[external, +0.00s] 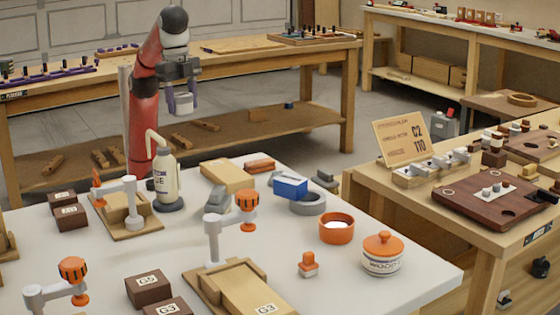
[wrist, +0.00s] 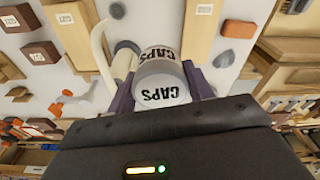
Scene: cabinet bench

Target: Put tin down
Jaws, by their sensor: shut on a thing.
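The tin (wrist: 161,82) is a pale grey cylinder marked CAPS in the wrist view. My gripper (wrist: 160,90) is shut on it, with a dark purple finger on each side. In the external view my gripper (external: 181,98) is raised above the far edge of the white bench (external: 330,282). The tin (external: 184,104) shows there as a small pale shape between the fingers, clear of the bench top. Its far side is hidden.
A white glue bottle (external: 165,180) stands just below my gripper, beside a clamp (external: 130,200). A blue box (external: 290,187), grey ring (external: 308,202), orange cup (external: 337,230) and lidded jar (external: 382,256) stand to the right.

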